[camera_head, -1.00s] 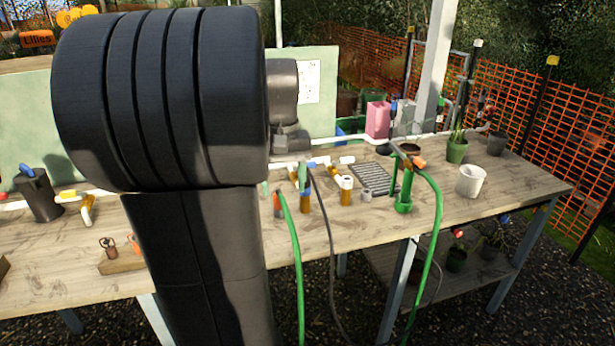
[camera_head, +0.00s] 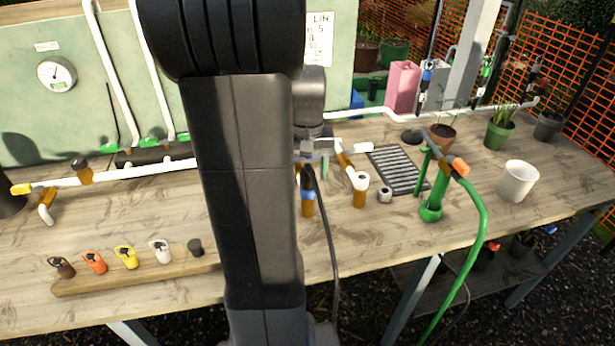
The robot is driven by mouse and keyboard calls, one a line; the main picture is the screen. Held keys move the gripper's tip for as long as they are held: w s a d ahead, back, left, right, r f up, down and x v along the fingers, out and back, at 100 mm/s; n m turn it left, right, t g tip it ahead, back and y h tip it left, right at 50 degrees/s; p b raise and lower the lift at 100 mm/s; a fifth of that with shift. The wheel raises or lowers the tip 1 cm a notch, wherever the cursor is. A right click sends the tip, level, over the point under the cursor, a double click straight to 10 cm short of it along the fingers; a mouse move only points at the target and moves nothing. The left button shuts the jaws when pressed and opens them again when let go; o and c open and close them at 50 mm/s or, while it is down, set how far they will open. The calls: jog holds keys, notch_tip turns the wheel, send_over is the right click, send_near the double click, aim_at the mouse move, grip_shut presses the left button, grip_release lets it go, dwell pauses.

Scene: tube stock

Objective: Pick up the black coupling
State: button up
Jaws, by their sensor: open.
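A small black cylindrical piece (camera_head: 195,247), which looks like the black coupling, stands at the right end of a wooden strip (camera_head: 135,278) on the near left of the bench. It is left of my arm, with nothing touching it. My gripper (camera_head: 312,140) is beyond my arm, over the back middle of the bench and well away from the black piece. It is partly hidden by my arm, and its fingertips are hard to make out. It is open, and I see nothing held in it.
Brown (camera_head: 62,267), orange (camera_head: 94,262), yellow (camera_head: 126,257) and white (camera_head: 160,251) fittings share the strip. White piping (camera_head: 130,174) runs along the back. A green stand with a hose (camera_head: 432,208), a grate (camera_head: 398,170) and a white pot (camera_head: 517,181) are right. The near-left bench top is mostly bare.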

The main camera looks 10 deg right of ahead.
jog(key=shift+f, duration=0.45)
jog(key=shift+c, duration=0.5)
jog(key=c, duration=1)
jog(key=shift+r, duration=0.15)
notch_tip(320, 180, up, 10)
jog(key=shift+f, duration=0.1)
jog(key=shift+r+p, duration=2.4)
jog(key=shift+r, duration=0.1)
